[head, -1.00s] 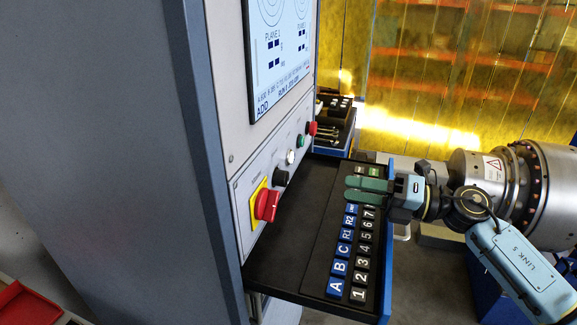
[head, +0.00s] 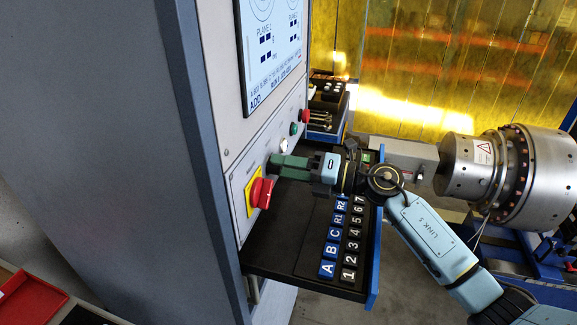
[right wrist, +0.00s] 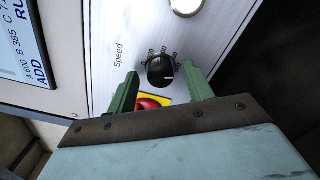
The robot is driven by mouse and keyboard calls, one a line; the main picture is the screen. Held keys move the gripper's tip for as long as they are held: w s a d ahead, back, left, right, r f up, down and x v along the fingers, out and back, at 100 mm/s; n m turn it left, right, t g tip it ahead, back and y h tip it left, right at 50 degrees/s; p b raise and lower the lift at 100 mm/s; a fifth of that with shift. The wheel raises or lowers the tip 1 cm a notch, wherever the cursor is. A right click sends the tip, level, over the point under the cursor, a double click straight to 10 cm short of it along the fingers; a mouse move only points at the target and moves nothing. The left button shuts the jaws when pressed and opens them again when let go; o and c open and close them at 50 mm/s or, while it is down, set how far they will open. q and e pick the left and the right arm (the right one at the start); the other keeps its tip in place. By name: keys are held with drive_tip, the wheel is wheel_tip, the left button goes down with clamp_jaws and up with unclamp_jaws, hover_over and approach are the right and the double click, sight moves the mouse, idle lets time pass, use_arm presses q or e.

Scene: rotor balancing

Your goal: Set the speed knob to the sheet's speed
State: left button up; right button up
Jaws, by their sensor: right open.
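The black speed knob (right wrist: 160,71) sits on the grey panel under the label "Speed" in the right wrist view, with a white pointer line and small scale numbers too small to read. My right gripper (right wrist: 163,75) is open, its two green fingers on either side of the knob in that view. I cannot tell whether they touch it. In the head view my right gripper (head: 275,166) reaches the panel and hides the knob. My left gripper is not in view. No sheet with a speed can be made out.
A red emergency switch on a yellow plate (head: 262,193) is close below the gripper. White (head: 283,146), green (head: 293,129) and red (head: 304,116) buttons run along the panel. A screen (head: 271,60) is above. A black tray (head: 272,252) with lettered and numbered keys juts out below.

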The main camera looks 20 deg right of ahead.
drive_tip(key=shift+c, duration=0.6)
drive_tip(key=c, duration=0.8)
drive_tip(key=shift+f+n+b, duration=0.15)
drive_tip(key=shift+n+b, duration=1.35)
drive_tip(key=shift+b, duration=0.05)
drive_tip(key=shift+c, duration=0.2)
drive_tip(key=n+b, duration=0.3)
drive_tip(key=shift+n, duration=0.3)
use_arm(q)
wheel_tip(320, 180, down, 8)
drive_tip(key=b, duration=0.1)
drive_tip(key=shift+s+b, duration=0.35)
use_arm(e)
drive_tip(key=shift+n, duration=0.7)
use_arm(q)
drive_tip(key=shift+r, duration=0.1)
use_arm(e)
drive_tip(key=shift+r, duration=0.2)
drive_tip(key=o, duration=1)
drive_tip(key=shift+c, duration=0.2)
